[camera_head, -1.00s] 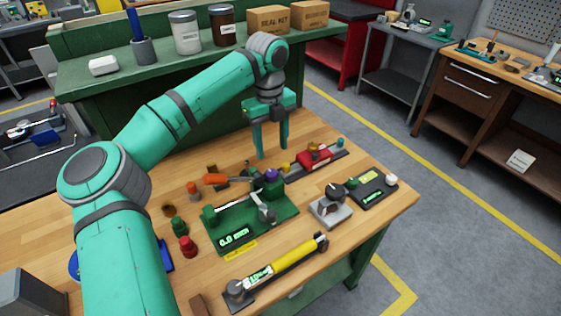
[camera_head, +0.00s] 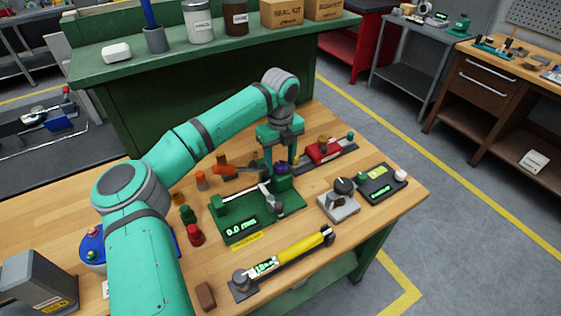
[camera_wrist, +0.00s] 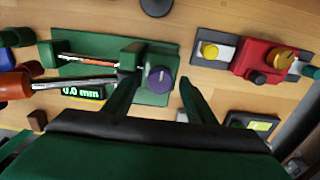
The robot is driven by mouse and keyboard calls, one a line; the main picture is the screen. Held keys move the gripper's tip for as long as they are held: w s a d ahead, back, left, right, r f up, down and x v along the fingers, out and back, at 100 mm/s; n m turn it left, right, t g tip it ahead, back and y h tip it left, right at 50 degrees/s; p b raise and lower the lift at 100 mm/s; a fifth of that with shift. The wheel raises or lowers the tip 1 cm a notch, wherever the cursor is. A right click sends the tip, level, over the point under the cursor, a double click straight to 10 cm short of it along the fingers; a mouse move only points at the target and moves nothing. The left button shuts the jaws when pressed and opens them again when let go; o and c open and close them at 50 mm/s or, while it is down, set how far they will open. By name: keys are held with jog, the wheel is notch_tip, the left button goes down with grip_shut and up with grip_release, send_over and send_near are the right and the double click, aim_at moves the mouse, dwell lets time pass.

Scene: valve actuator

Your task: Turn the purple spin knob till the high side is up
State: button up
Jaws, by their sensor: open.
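The purple spin knob (camera_head: 281,169) sits on the end block at the right rear of a green measuring fixture (camera_head: 245,222). In the wrist view the purple knob (camera_wrist: 161,80) shows from above, round and dark, on its green block. My gripper (camera_head: 279,172) points down over the knob. In the wrist view my gripper (camera_wrist: 158,85) is open, with one finger to the left of the knob and one to the right, and nothing held between them. I cannot tell from these views which side of the knob is high. The fixture's display reads 0.0 mm.
An orange-handled tool (camera_head: 222,168) lies close to the left of my gripper. A red clamp on a rail (camera_head: 325,151) stands to the right. A grey knob unit (camera_head: 338,205) and a yellow-handled tool (camera_head: 300,250) lie in front.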

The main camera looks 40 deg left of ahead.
jog(key=c, duration=1)
jog(key=shift+w+d, duration=0.1)
jog(key=shift+c, duration=0.2)
jog(key=shift+m, duration=0.4)
